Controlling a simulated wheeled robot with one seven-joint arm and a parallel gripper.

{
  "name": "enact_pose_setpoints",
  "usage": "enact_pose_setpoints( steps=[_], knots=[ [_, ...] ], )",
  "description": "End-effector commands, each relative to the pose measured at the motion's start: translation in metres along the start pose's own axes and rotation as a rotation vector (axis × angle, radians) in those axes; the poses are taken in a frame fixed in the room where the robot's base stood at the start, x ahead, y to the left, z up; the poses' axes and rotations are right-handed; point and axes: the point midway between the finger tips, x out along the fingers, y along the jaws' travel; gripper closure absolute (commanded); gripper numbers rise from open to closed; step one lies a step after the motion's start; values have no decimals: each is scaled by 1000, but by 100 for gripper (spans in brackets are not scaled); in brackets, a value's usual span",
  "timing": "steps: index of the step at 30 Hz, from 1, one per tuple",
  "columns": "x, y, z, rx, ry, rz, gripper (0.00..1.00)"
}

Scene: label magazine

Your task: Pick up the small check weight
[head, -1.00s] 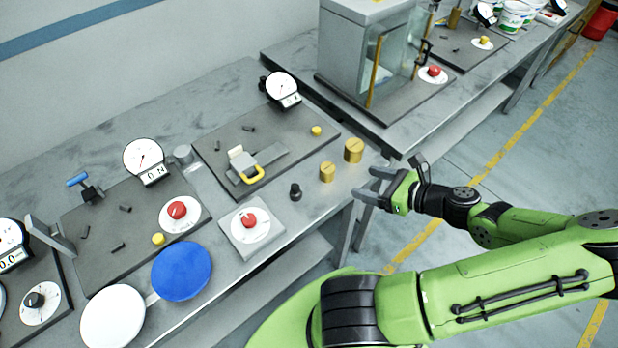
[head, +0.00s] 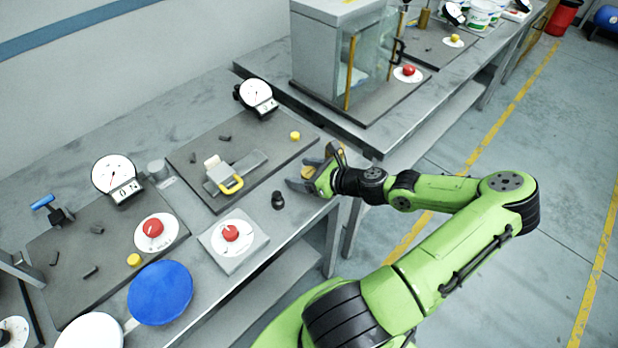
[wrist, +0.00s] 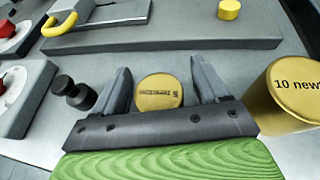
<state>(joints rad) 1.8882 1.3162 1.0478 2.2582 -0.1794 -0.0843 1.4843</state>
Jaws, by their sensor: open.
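The small check weight (wrist: 158,93) is a short brass cylinder with dark lettering on top. In the wrist view it stands between the two fingers of my gripper (wrist: 160,70), with a gap on each side. My gripper is open. In the head view my gripper (head: 297,172) is low over the bench's front right corner, and the small weight (head: 308,172) is partly hidden by it. A larger brass weight (wrist: 285,92), marked "10 new…", stands just right of the right finger in the wrist view.
Behind is a dark plate with a yellow-handled clamp (head: 229,184) and a yellow knob (head: 295,136). A glass-fronted cabinet (head: 345,60) stands on the bench beyond.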

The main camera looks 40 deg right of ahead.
Motion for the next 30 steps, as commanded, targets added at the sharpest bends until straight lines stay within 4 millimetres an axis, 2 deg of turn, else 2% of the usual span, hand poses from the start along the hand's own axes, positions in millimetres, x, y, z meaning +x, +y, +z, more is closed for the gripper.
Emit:
enact_pose_setpoints(
  steps=[3, 4, 18, 26, 30],
  knots=[
    [-1, 0, 1, -1, 0, -1, 26],
    [-1, 0, 1, -1, 0, -1, 29],
    [-1, 0, 1, -1, 0, 0, 100],
    [-2, 0, 4, -3, -3, -1, 100],
    [-12, -1, 27, -8, -1, -2, 100]
  ],
)
